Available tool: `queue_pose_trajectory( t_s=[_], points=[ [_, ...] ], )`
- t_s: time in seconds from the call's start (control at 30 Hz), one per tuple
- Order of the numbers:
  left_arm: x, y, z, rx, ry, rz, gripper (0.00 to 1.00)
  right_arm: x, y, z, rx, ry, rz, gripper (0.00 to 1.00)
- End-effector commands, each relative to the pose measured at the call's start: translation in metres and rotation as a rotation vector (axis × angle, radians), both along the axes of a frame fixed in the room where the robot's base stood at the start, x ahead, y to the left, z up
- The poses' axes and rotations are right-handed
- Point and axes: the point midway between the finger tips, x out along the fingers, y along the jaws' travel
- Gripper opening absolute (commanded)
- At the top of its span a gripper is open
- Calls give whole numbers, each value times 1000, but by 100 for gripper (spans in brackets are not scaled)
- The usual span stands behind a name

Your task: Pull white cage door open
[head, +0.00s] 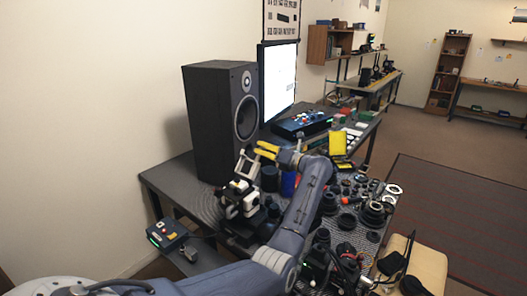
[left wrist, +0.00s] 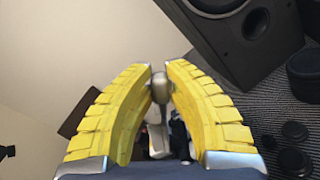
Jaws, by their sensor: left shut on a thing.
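My left gripper (head: 261,150) reaches in from the right of a small white-and-black device (head: 240,188), its yellow fingers pointing left near the device's top. In the left wrist view, the gripper (left wrist: 159,78) is closed with its fingertips on a small grey rounded knob (left wrist: 160,90). A pale stem runs down from the knob to whitish parts (left wrist: 158,142) between the fingers. I take the white framed part as the cage, but its door edge and opening are too small to tell. My right gripper is not in view.
A tall black speaker (head: 210,120) stands just behind the device, with a monitor (head: 280,80) beside it. Dark lens parts and rings (head: 375,213) crowd the table to the right of my arm.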

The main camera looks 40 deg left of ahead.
Motion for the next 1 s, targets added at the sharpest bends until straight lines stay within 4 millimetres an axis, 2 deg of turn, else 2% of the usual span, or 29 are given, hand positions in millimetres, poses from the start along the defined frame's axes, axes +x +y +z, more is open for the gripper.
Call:
queue_pose_trajectory(
  t_s=[0.23, 0.6, 0.63, 0.8, 1.0],
  points=[
    [-18, 3, 12, -7, -177, 2, 0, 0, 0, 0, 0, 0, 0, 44],
    [-21, 3, 14, -7, -201, 2, 0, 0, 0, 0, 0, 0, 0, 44],
    [-21, 3, 14, -7, -201, 2, 18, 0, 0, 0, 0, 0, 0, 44],
    [-20, 3, 14, -9, -200, 2, 38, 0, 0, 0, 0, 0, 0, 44],
    [-20, 3, 13, -9, -200, 2, 40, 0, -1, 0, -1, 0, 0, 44]
  ],
)
